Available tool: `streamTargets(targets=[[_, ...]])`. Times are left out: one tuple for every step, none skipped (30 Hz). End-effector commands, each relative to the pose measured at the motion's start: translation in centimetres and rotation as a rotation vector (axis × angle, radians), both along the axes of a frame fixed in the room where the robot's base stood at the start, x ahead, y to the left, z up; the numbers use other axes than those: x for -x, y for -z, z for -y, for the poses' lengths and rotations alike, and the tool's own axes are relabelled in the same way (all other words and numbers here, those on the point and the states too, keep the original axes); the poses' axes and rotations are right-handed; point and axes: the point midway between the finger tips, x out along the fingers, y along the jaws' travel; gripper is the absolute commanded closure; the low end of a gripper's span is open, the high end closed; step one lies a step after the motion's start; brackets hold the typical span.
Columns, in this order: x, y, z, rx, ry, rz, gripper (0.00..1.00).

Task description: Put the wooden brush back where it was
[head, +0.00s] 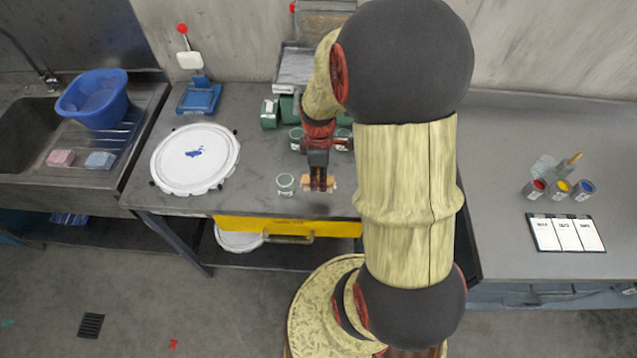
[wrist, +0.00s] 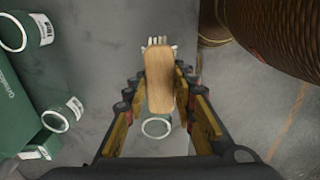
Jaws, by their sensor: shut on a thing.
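The wooden brush (wrist: 160,78) has a pale wooden body with whitish bristles at its far end in the wrist view. My gripper (wrist: 161,88) is shut on it, with one finger on each side. In the head view my gripper (head: 318,184) points down over the front part of the middle bench, and a bit of the brush (head: 333,183) shows beside the fingers. I cannot tell whether the brush touches the bench. A green can with a white rim (head: 285,183) stands just left of my gripper.
Several green cans and boxes (head: 270,113) stand behind my gripper. A white round lid (head: 195,160) lies on the left, near a blue tub (head: 95,98) by the sink. Small paint tins (head: 559,189) and white cards (head: 567,234) are on the right bench. My arm hides part of the middle.

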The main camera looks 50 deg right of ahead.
Motion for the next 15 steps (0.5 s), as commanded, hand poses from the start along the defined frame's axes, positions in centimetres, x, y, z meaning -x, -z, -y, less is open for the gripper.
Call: streamTargets(targets=[[-0.5, 0.9, 0.5, -0.001, 0.0, -0.001, 0.94], [-0.7, 1.2, 0.6, -0.001, 0.0, -0.001, 0.94], [-0.9, 1.6, 0.9, -0.001, 0.0, -0.001, 0.94], [-1.1, 1.8, 1.0, 0.0, 0.0, 0.0, 0.94], [-1.2, 1.9, 1.1, 0.001, 0.0, 0.001, 0.94], [-1.3, 2.1, 1.3, 0.002, 0.0, 0.001, 0.94], [-1.4, 2.2, 1.3, 0.001, 0.0, 0.002, 0.94], [-1.4, 2.3, 1.4, 0.002, 0.0, 0.001, 0.94], [-1.5, 2.5, 1.5, 0.001, 0.0, 0.001, 0.94], [-1.6, 2.6, 1.5, 0.001, 0.0, 0.001, 0.94], [-1.7, 2.9, 1.7, 0.001, 0.0, 0.001, 0.94], [-1.8, 3.4, 1.7, 0.0, 0.0, 0.0, 0.94], [-1.7, 3.8, 1.7, -0.001, 0.0, -0.001, 0.94], [-1.7, 4.3, 1.7, -0.001, 0.0, -0.002, 0.94], [-1.7, 4.9, 1.7, -0.001, 0.0, -0.001, 0.94]])
